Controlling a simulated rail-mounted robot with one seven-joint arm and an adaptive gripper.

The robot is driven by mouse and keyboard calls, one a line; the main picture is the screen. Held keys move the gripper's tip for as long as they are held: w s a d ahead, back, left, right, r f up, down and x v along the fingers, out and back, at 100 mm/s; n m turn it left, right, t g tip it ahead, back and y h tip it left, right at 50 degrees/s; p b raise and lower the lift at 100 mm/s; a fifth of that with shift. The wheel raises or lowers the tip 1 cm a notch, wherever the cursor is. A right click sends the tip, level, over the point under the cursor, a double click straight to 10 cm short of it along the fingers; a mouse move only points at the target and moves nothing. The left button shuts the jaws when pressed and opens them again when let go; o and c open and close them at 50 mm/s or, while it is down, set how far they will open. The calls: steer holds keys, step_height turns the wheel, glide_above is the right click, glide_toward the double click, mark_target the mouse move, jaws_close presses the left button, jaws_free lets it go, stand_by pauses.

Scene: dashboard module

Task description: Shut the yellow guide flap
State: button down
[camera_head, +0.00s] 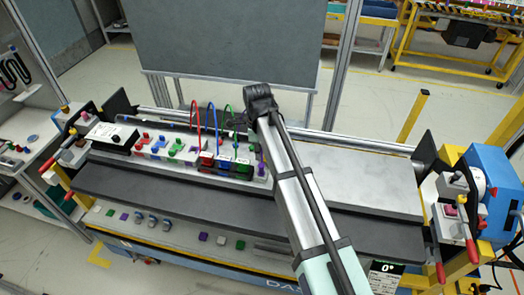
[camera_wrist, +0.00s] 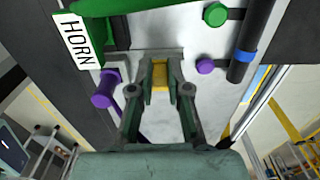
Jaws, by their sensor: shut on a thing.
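In the wrist view my gripper (camera_wrist: 160,84) has its two fingers closed on a small yellow piece, which I take to be the yellow guide flap (camera_wrist: 160,74). Only a short strip of yellow shows between the fingers, against a grey metal bracket. How far the flap is swung cannot be told from this view. In the head view my arm reaches from the lower right up over the dashboard module (camera_head: 355,178); the fingers and the flap are hidden there.
Close to the fingers are a purple knob (camera_wrist: 104,92) at left, a purple peg (camera_wrist: 205,67) and a green peg (camera_wrist: 215,14) at right, and a HORN label (camera_wrist: 75,40). Red, blue and green cables (camera_head: 229,110) arch beside my arm.

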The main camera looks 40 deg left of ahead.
steer(key=shift+s+f+h, duration=0.1)
steer(key=shift+f+h, duration=0.15)
steer(key=shift+h, duration=0.05)
stand_by(0.4)
steer(key=c, duration=1.1)
jaws_free()
steer(key=shift+r, duration=0.1)
steer(key=shift+a+r, duration=0.15)
steer(key=shift+r, duration=0.4)
steer(key=r, duration=0.7)
steer(key=a+r, duration=0.1)
steer(key=r, duration=0.2)
steer(key=shift+s+r, duration=0.25)
steer(key=shift+r, duration=0.1)
steer(key=shift+s, duration=0.1)
